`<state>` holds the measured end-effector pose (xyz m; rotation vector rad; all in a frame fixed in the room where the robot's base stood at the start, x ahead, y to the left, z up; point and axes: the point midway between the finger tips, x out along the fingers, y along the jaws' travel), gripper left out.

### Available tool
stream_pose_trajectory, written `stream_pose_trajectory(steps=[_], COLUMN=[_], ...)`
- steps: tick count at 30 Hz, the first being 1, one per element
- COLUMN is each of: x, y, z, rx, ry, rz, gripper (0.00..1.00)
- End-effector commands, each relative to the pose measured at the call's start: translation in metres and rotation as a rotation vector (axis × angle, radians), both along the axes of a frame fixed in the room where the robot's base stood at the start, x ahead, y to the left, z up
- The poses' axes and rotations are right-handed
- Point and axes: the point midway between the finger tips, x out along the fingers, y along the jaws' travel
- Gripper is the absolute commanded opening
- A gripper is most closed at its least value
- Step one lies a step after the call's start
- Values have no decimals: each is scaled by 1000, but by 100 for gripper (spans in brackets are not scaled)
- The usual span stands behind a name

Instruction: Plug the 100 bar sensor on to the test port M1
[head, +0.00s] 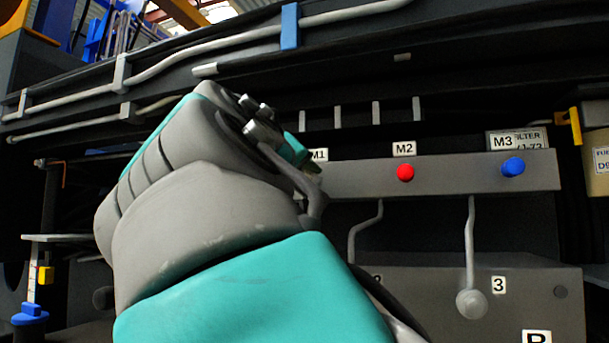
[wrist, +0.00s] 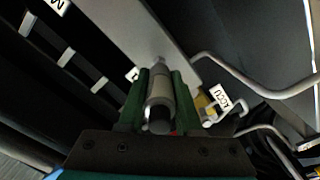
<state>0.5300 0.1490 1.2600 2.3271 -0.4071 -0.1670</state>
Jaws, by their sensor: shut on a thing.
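The grey manifold bar (head: 440,177) carries the label M1 (head: 319,155) near its left end. My arm hides the M1 port in the head view. My gripper (head: 294,151) is at that end of the bar, mostly hidden by my wrist. In the wrist view, the green fingers of my gripper (wrist: 160,82) are shut on a light grey cylindrical sensor (wrist: 160,92) with a dark near end. Its far end points at a small metal fitting (wrist: 158,62) on the bar and overlaps it. I cannot tell whether they are joined. No pressure marking is readable on the sensor.
A red cap (head: 405,172) sits under label M2 and a blue cap (head: 513,167) under M3. Bent pipes (head: 471,240) run below the bar to a lower block (head: 530,285). A white-labelled part (wrist: 218,98) stands right of the fingers. Dark frame rails lie above.

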Motion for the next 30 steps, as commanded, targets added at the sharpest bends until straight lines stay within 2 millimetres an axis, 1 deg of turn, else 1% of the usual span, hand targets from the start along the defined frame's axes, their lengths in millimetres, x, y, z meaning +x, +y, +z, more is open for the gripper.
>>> stream_pose_trajectory(steps=[30], x=[19], y=[-7], z=[0], rx=[0], ry=[1], rz=[-1], gripper=[0])
